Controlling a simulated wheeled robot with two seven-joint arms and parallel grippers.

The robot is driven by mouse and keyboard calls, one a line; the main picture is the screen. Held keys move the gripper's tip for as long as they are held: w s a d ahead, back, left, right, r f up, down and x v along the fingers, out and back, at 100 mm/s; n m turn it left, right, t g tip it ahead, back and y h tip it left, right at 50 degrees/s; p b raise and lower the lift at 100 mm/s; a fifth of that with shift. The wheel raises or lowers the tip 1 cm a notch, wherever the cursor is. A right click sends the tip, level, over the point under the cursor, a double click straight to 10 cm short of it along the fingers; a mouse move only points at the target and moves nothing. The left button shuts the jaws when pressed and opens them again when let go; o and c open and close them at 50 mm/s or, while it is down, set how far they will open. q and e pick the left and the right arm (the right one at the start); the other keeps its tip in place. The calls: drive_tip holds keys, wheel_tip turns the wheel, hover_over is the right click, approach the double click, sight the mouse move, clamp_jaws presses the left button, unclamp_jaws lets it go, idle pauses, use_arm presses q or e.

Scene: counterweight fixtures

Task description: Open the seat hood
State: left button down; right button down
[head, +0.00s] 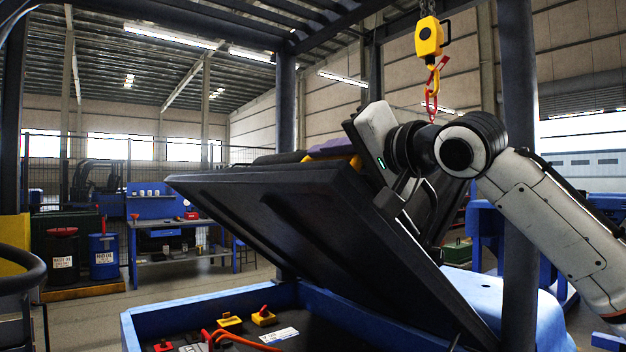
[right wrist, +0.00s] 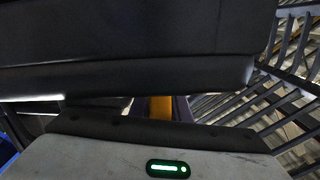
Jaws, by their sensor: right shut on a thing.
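The seat hood (head: 290,215) is a large dark panel in the middle of the head view. It is tilted up steeply, with its raised edge to the upper left and its lower end to the lower right. The blue base (head: 160,322) beneath it is exposed. My right gripper (head: 392,203) is at the hood's right side near the seat, shut on the hood; its fingertips are partly hidden. In the right wrist view the dark hood or seat surface (right wrist: 130,45) fills the top, close to the gripper. My left gripper is not in view.
A yellow hoist hook (head: 430,38) with a red sling hangs above my right arm. A dark post (head: 519,180) stands beside the arm. Inside the base are yellow-and-red switches (head: 264,317) and an orange cable (head: 245,339). A blue workbench (head: 165,255) stands far back left.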

drive_tip(key=w+d+r+m, duration=0.1)
drive_tip(key=w+d+r, duration=0.4)
drive_tip(key=d+r, duration=0.2)
drive_tip(key=shift+w+d+r+m, duration=0.2)
drive_tip(key=shift+d+r+m, duration=0.2)
drive_tip(key=shift+r, duration=0.15)
